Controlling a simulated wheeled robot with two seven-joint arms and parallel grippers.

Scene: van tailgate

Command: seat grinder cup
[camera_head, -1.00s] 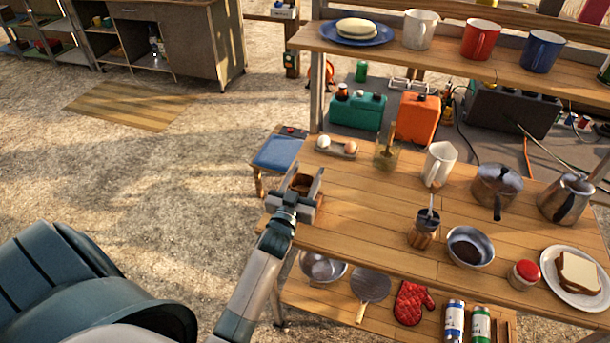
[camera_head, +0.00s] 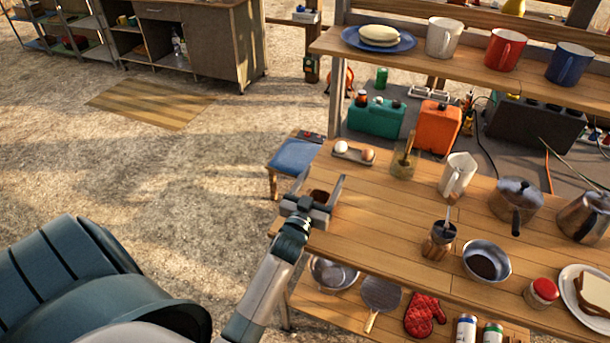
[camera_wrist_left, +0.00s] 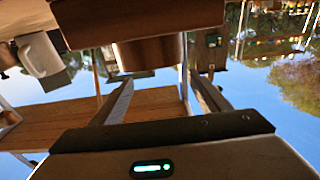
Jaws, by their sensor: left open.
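A small brown cup-like thing (camera_head: 318,196), perhaps the grinder cup, is at the left end of the wooden table, between my left gripper's fingers. My left gripper (camera_head: 322,176) is open, one finger on each side of it; I cannot tell if they touch it. In the left wrist view, a brown, metallic-looking cylinder (camera_wrist_left: 148,54) sits beyond the open fingers (camera_wrist_left: 155,95), under a wider brown piece. A brown and metal jar with a dark top and upright stick (camera_head: 438,242), possibly the grinder, stands mid-table. My right gripper is out of view.
A blue stool (camera_head: 295,157) stands behind. Bare boards lie right of my gripper.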

